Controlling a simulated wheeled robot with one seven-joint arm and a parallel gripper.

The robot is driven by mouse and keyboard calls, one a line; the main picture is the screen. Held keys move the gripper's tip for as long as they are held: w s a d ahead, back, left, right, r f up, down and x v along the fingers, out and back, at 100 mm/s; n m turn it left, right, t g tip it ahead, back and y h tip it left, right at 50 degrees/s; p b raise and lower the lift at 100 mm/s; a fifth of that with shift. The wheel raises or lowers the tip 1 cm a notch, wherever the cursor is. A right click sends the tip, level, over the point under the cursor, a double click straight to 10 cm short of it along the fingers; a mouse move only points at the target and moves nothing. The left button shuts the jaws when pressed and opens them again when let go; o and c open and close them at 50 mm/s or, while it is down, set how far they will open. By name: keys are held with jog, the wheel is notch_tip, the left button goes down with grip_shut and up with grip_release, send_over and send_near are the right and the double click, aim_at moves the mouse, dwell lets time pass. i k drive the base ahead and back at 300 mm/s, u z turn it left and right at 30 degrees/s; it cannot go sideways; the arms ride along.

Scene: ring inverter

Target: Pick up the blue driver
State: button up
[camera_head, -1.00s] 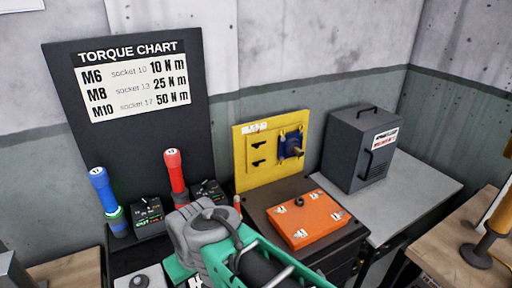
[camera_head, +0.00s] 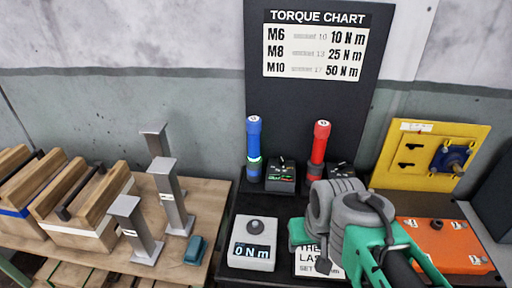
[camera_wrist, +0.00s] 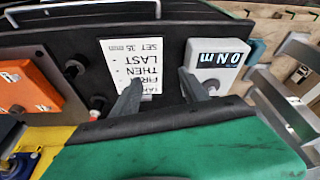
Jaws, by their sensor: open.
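The blue driver (camera_head: 254,143) stands upright at the back left of the black bench top, in front of the torque chart board. It has a green glowing band and a dark lower part. In the wrist view I cannot make it out. My gripper shows in the wrist view (camera_wrist: 170,95) with its two grey fingers apart and nothing between them. They are over the bench, near the white printed card (camera_wrist: 133,66). In the head view my grey and green arm fills the lower right, to the right of the blue driver and apart from it.
A red driver (camera_head: 319,143) stands right of the blue one, with a small black dial box (camera_head: 280,178) between. A white "0 N m" display (camera_head: 252,243) sits in front. Metal posts (camera_head: 172,200) and wooden crates stand left; an orange box (camera_head: 445,245) and yellow panel (camera_head: 427,150) stand right.

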aim_at(254, 123)
jog(key=u, duration=0.05)
jog(key=k, duration=0.5)
jog(key=u, duration=2.55)
jog(key=i, duration=1.75)
jog(key=z, duration=2.35)
jog(key=i, duration=0.5)
jog(key=z, duration=0.05)
